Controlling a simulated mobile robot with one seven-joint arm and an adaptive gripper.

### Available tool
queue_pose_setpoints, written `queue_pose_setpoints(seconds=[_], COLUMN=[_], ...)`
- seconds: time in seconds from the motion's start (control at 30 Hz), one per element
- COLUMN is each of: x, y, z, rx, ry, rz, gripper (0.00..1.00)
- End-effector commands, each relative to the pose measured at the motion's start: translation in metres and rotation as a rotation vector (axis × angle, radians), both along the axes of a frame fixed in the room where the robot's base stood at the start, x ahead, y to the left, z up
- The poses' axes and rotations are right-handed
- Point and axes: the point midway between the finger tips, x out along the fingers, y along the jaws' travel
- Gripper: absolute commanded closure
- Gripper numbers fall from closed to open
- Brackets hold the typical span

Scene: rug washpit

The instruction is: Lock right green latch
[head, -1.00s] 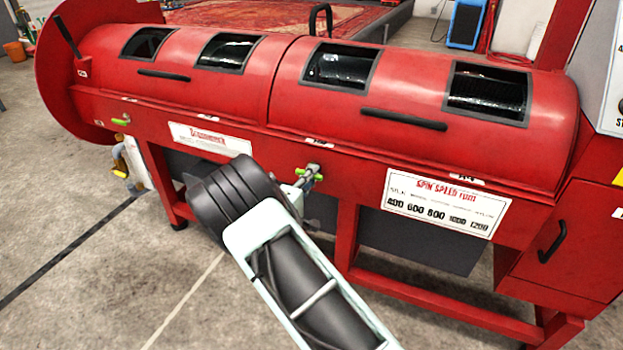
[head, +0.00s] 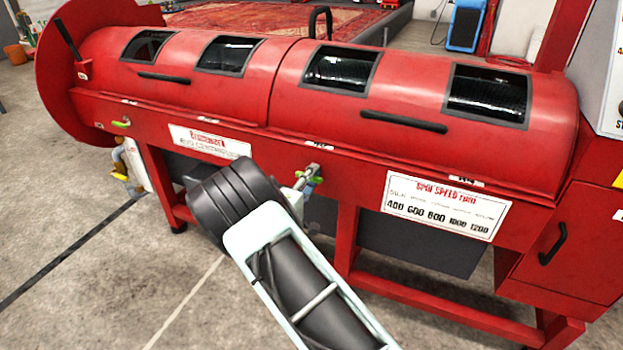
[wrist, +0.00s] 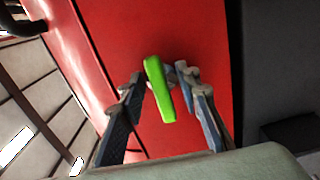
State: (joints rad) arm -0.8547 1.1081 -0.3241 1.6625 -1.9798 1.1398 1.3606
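The right green latch (head: 317,180) is on the front of the red machine, below the seam between its two lids. In the wrist view the latch (wrist: 160,90) is a bright green bar, slightly tilted, standing out from the red panel. My gripper (wrist: 160,78) has one finger on each side of it, the tips close against its sides. In the head view my gripper (head: 307,177) reaches the latch from the left front and partly hides it. The left green latch (head: 121,124) is far left on the same panel.
The red machine (head: 215,128) has two closed lids with black handles (head: 403,120) above the latch. A white spin-speed sign (head: 440,205) is right of it. Red legs (head: 346,235) stand below. The concrete floor (head: 90,255) at front left is clear.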

Motion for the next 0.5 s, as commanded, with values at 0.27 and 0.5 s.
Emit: queue_pose_setpoints(seconds=[0.27, 0.5], x=[-0.037, -0.084], y=[0.015, 0.032], z=[0.000, 0.000], rx=[0.001, 0.001], ry=[0.002, 0.002], rz=[0.004, 0.003], gripper=[0.70, 0.70])
